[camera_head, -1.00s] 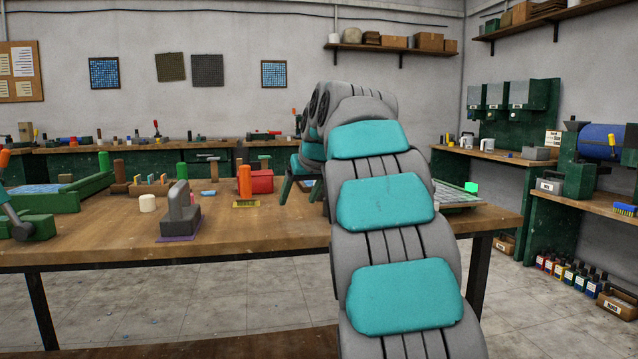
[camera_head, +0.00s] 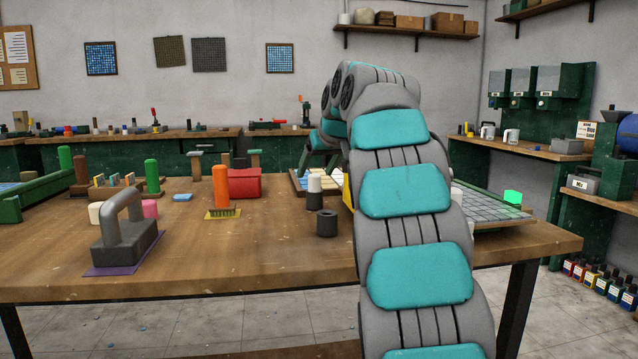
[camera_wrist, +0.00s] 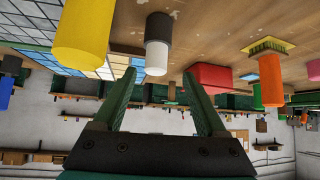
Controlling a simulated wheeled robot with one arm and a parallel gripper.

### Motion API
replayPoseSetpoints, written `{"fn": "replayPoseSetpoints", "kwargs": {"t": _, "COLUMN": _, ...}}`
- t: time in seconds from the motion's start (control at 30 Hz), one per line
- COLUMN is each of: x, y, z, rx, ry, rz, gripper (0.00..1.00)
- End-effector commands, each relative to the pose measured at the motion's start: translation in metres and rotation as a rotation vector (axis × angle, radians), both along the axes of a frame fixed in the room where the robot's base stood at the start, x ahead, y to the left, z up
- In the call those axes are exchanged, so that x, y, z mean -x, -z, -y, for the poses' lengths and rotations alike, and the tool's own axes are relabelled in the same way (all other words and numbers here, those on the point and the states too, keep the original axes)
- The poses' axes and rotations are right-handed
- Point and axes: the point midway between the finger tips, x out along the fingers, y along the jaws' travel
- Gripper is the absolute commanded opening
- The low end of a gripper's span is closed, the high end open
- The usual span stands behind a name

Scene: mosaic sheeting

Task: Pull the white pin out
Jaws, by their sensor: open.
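The white pin (camera_head: 314,183) stands upright in a dark grey cylindrical holder (camera_head: 314,200) on the table, left of my arm. In the wrist view, which is upside down, the white pin (camera_wrist: 157,58) sticks out of the dark holder (camera_wrist: 158,28). My gripper (camera_wrist: 160,73) is open and empty. Its two green fingers are spread, and the pin's white end appears between and beyond their tips, without visible contact.
A yellow cylinder (camera_wrist: 82,38) stands close to the pin. A black hollow cylinder (camera_head: 327,222) stands in front of it. A red block (camera_head: 244,185) and an orange-handled brush (camera_head: 221,186) are to the left. The table front (camera_head: 230,262) is clear.

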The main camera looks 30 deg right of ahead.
Motion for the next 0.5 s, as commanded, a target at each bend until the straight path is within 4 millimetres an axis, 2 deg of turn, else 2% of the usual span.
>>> {"fn": "replayPoseSetpoints", "kwargs": {"t": 0.5, "x": -0.031, "y": 0.032, "z": 0.007, "rx": -0.001, "ry": 0.002, "rz": -0.004, "gripper": 0.74}}
